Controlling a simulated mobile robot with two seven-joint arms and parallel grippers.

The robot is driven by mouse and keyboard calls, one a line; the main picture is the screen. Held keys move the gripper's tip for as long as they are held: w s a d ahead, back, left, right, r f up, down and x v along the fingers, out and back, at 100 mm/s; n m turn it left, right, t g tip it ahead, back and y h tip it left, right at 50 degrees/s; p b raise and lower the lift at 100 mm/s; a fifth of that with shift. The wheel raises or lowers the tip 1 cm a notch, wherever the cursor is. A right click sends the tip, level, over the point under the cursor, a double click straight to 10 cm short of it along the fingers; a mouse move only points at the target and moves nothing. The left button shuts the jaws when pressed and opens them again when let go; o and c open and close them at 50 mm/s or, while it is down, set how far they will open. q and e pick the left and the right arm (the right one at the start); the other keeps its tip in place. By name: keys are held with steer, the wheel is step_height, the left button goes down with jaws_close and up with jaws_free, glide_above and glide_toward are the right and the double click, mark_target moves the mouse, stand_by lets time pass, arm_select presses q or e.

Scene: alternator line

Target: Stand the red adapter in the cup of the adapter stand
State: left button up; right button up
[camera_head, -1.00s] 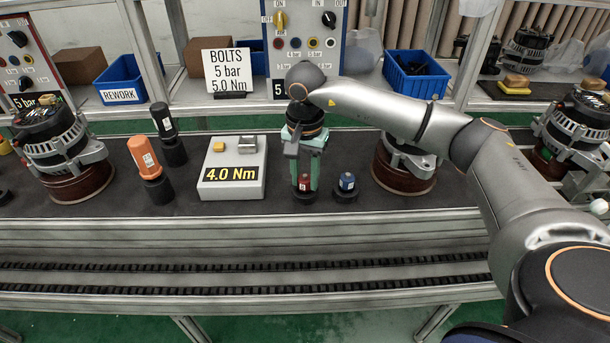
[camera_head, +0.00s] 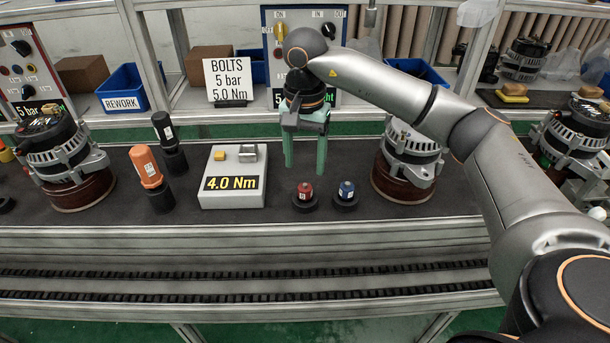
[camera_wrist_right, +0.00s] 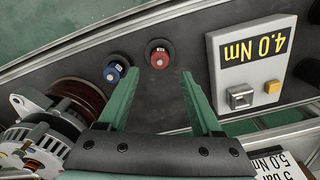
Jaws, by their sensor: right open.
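The red adapter (camera_head: 305,190) stands upright in the cup of a small round black stand (camera_head: 305,204) on the dark bench top. It also shows in the right wrist view (camera_wrist_right: 160,58), just beyond the fingertips. My right gripper (camera_head: 305,172) is open and empty, with its green fingers pointing down above and behind the red adapter, apart from it. In the right wrist view the two fingers (camera_wrist_right: 160,75) are spread wide. A blue adapter (camera_head: 346,189) stands in a similar black stand to the right. My left gripper is not in view.
A grey box reading 4.0 Nm (camera_head: 234,178) lies left of the adapters. An orange tool (camera_head: 147,168) and a black tool (camera_head: 166,139) stand further left. An alternator (camera_head: 408,160) on a brown base stands close on the right. The bench front strip is clear.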

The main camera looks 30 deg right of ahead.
mark_target(305, 185)
step_height(305, 185, up, 5)
steer(key=s+a+f+g+y, duration=0.15)
steer(key=a+f+y, duration=0.45)
steer(key=a, duration=0.7)
steer(key=s+a+r+m+t+y, duration=0.2)
steer(key=a+m+t+y, duration=0.1)
steer(key=a+m+y, duration=0.55)
steer(key=s+a+r+m+t+y, duration=0.1)
steer(key=s+a+m+t+y, duration=0.15)
steer(key=a+m+y, duration=0.55)
steer(key=w+d+f+m+t+h, duration=0.2)
steer(key=d+f+m+t+h, duration=0.35)
steer(key=m, duration=0.85)
steer(key=w+d+f+m+t+h, duration=0.15)
steer(key=f+m+t+h, duration=0.55)
steer(key=m, duration=0.8)
steer(key=s+d+f+m+g+h, duration=0.3)
steer(key=s+f+m, duration=0.3)
steer(key=f, duration=0.3)
steer(key=s+d+f+m+g+h, duration=0.3)
steer(key=s+f+m+g, duration=0.1)
steer(key=s+f+m, duration=0.3)
step_height(305, 185, down, 2)
steer(key=shift+s+d+f+h, duration=0.25)
steer(key=shift+s+h, duration=0.15)
steer(key=shift+s, duration=0.85)
